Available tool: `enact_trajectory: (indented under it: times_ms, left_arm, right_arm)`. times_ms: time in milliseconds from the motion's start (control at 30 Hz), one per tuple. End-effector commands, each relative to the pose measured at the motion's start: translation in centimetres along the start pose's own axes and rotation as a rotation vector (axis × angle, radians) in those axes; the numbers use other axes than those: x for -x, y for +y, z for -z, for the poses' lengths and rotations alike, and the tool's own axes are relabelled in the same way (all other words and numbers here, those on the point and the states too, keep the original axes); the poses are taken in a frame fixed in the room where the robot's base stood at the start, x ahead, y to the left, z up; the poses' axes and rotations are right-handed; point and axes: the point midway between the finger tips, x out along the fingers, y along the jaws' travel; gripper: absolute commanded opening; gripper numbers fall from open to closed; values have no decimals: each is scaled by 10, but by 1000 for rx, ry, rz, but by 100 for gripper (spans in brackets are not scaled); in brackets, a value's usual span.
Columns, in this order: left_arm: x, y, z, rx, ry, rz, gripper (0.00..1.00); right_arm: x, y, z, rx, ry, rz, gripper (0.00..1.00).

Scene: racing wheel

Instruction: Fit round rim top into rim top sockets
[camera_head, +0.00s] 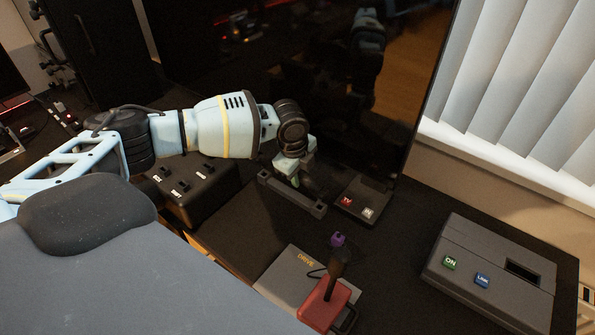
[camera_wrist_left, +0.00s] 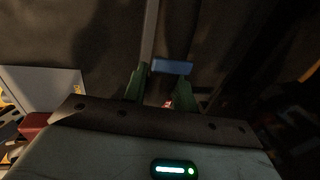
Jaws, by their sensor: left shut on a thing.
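My left gripper (camera_head: 304,182) reaches in from the left and points down at the back of the desk, in front of the dark screen. It is shut on a small dark piece, mostly hidden by the fingers, which may be the round rim top. In the left wrist view the green fingers (camera_wrist_left: 178,92) stand on either side of dark material, with a blue block (camera_wrist_left: 172,67) just beyond. A dark grey bar with raised ends (camera_head: 307,204) lies by the fingertips; I cannot tell whether it carries the rim top sockets or touches the held piece. My right gripper is out of view.
A dark box with several switches (camera_head: 196,195) stands below my left arm. A small panel with red and white buttons (camera_head: 365,200) is right of the gripper. A red joystick (camera_head: 325,303) stands in front. A grey console (camera_head: 492,275) is at right. The large screen (camera_head: 330,105) stands behind.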

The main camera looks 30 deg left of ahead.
Motion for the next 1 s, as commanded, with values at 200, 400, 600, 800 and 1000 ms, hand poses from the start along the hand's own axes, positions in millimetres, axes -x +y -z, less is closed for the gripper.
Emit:
enact_trajectory:
  times_ms: [200,400,600,800,1000]
  left_arm:
    - [7,7,13,81,-16,1,1]
    - [23,26,41,296,-58,2,1]
    - [43,49,68,553,-109,3,1]
    - [66,76,90,828,-164,2,1]
    - [92,104,106,1116,-220,2,1]
  right_arm:
    - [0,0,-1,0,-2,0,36]
    - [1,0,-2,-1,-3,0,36]
    - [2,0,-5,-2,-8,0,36]
    - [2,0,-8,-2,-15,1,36]
    - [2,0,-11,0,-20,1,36]
